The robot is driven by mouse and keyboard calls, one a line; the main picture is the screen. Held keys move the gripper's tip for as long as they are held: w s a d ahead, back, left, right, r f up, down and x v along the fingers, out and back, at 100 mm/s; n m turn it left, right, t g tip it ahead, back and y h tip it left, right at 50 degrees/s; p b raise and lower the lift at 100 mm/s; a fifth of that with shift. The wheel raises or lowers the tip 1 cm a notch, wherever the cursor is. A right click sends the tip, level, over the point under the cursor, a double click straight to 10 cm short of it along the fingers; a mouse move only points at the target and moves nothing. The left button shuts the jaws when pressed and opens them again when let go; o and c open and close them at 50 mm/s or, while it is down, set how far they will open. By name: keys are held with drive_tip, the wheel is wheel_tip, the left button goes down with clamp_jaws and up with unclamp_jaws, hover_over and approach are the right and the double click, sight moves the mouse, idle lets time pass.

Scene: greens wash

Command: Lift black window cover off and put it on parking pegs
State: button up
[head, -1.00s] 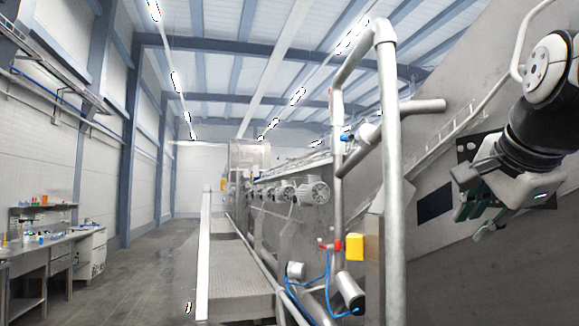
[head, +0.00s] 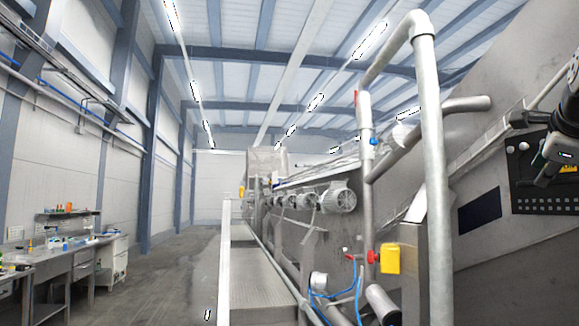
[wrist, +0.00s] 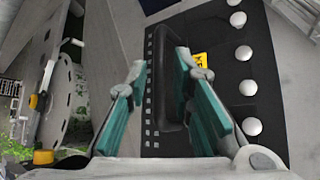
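The black window cover (wrist: 233,30) fills the middle of the wrist view. It has a raised black bar handle (wrist: 170,115), a yellow label (wrist: 200,60), rows of small light squares and several white round knobs. In the head view the cover (head: 528,185) lies against the sloping steel wall at the right edge, partly hidden by my arm. My gripper (wrist: 161,75) is open, its green-padded fingers on either side of the handle. The right finger looks close to the bar; I cannot tell whether it touches. A dark rectangular window (head: 480,211) shows left of the cover. I cannot make out parking pegs.
A thick steel pipe frame (head: 432,150) stands left of the wall, with a yellow box (head: 390,258) beside it. Motors (head: 338,197) line the machine along a walkway (head: 250,275). A workbench (head: 70,262) stands far left; floor between is clear.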

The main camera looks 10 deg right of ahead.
drive_tip(key=shift+p+x, duration=0.45)
drive_tip(key=shift+x, duration=2.45)
drive_tip(key=shift+s, duration=0.1)
clamp_jaws()
drive_tip(key=shift+f+b, duration=0.1)
drive_tip(key=shift+b, duration=0.3)
drive_tip(key=shift+a+r+p, duration=0.1)
drive_tip(key=shift+r+p, duration=0.5)
drive_tip(key=shift+r, duration=0.65)
drive_tip(key=shift+r, duration=0.3)
drive_tip(key=shift+r+p, duration=0.35)
